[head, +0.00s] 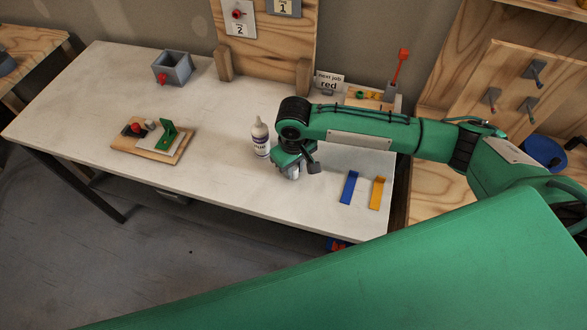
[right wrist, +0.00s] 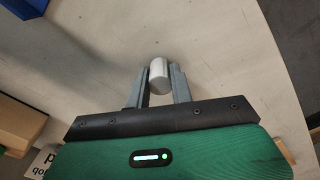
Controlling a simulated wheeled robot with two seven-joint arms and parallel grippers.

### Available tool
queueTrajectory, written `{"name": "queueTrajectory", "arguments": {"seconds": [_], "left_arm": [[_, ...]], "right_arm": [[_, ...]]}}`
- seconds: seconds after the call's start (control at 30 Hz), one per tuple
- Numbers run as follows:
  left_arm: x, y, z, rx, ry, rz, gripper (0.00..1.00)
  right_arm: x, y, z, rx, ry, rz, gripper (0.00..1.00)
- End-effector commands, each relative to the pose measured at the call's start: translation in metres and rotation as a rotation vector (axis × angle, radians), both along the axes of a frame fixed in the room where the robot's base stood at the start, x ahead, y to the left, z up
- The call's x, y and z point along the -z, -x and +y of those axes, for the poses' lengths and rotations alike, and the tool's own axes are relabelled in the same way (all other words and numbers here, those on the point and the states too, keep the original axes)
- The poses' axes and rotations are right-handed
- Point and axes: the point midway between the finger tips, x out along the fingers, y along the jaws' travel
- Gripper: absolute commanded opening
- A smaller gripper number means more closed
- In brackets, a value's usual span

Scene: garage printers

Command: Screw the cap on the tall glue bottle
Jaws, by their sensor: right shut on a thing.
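The tall white glue bottle (head: 261,141) stands upright on the white table in the head view, with a dark-lettered label and a narrow tip on top. My right gripper (head: 292,172) is just to the right of the bottle, apart from it, low over the table. Its fingers are shut on a small white cylinder, which looks like the cap (right wrist: 158,75). In the right wrist view, the cylinder sits between the two grey fingertips. The bottle cannot be made out in that view. My left gripper is not in view.
A blue bracket (head: 349,187) and a yellow bracket (head: 377,193) lie near the table's right end. A wooden board (head: 150,150) with small parts and a grey bin (head: 172,68) are to the left. The table front is clear.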

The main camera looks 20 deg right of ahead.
Motion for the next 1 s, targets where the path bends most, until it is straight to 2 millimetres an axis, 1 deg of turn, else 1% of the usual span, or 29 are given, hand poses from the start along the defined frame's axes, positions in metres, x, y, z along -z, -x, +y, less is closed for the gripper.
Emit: {"name": "queueTrajectory", "arguments": {"seconds": [0.17, 0.27, 0.37, 0.47, 0.57, 0.7, 0.8, 0.9, 1.0], "left_arm": [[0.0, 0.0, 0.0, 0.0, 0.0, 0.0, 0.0], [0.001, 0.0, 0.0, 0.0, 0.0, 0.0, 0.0], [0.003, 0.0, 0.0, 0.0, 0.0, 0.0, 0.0], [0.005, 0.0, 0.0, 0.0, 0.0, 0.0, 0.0], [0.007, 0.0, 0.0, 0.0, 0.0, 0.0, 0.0], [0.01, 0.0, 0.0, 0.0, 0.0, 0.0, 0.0], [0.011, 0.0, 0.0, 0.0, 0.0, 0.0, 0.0], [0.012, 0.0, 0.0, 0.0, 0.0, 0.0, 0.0], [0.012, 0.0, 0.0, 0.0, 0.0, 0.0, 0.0]], "right_arm": [[-0.004, 0.0, 0.0, 0.0, 0.0, -0.001, 0.02], [-0.012, -0.001, 0.0, 0.0, -0.001, -0.002, 0.02], [-0.026, -0.001, 0.0, 0.0, 0.0, -0.004, 0.02], [-0.046, -0.001, 0.0, 0.0, -0.003, -0.004, 0.02], [-0.075, -0.001, 0.001, -0.001, -0.002, -0.006, 0.02], [-0.117, -0.001, 0.001, -0.002, -0.002, -0.007, 0.02], [-0.144, -0.001, 0.001, -0.001, -0.003, -0.004, 0.02], [-0.166, -0.001, 0.001, -0.001, -0.001, -0.004, 0.02], [-0.182, -0.001, 0.0, 0.001, -0.001, -0.003, 0.02]]}}
